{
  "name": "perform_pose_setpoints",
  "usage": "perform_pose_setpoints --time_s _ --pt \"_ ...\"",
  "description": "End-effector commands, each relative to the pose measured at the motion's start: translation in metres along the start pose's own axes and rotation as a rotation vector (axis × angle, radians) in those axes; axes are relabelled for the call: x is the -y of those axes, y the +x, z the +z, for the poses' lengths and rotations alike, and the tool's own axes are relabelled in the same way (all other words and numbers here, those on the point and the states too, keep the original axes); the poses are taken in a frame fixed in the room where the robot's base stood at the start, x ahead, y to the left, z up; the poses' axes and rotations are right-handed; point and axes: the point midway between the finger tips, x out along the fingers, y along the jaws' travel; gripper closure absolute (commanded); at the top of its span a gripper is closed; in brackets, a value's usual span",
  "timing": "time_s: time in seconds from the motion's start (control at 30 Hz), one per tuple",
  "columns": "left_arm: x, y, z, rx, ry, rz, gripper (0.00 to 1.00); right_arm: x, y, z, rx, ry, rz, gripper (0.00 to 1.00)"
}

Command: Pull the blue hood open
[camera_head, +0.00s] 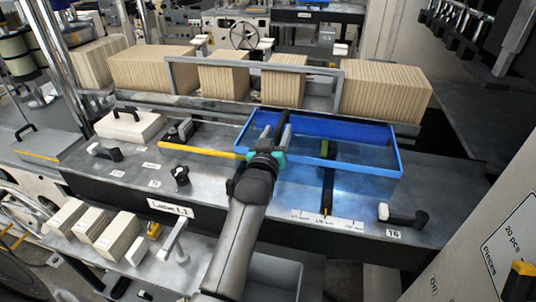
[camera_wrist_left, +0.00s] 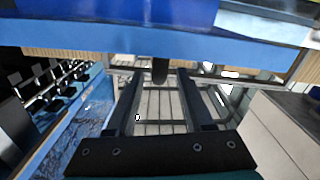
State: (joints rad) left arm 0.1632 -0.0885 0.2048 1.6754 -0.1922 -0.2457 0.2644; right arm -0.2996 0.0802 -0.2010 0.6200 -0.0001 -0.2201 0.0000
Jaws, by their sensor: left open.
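The blue hood (camera_head: 345,124) is a see-through box with a blue frame over the right part of the grey machine table. Its blue edge spans the top of the left wrist view (camera_wrist_left: 180,42). My left gripper (camera_head: 278,132) is at the left part of the hood's frame in the head view, its fingers pointing away from me. In the left wrist view its two dark fingers (camera_wrist_left: 160,92) are apart, with a small dark rounded piece (camera_wrist_left: 160,70) near their tips, below the blue edge. I cannot tell whether they touch the hood. My right gripper is not in view.
Stacks of brown kraft paper (camera_head: 385,93) stand behind the hood, with a grey metal frame (camera_head: 255,64) around some. A yellow bar (camera_head: 200,151) lies left of the hood. A black-handled white block (camera_head: 130,125) and small clamps (camera_head: 402,215) sit on the table.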

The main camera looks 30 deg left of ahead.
Motion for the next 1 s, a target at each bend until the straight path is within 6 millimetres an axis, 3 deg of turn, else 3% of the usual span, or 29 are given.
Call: perform_pose_setpoints --time_s 0.5,0.7,1.0 --pt "0.000 -0.081 0.001 0.002 -0.001 0.000 0.48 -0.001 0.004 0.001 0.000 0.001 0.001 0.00" --pt "0.000 -0.095 0.000 0.001 -0.002 0.000 0.48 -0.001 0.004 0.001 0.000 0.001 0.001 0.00" --pt "0.000 -0.097 0.000 0.001 -0.001 0.000 0.48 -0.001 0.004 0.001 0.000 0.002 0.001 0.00"
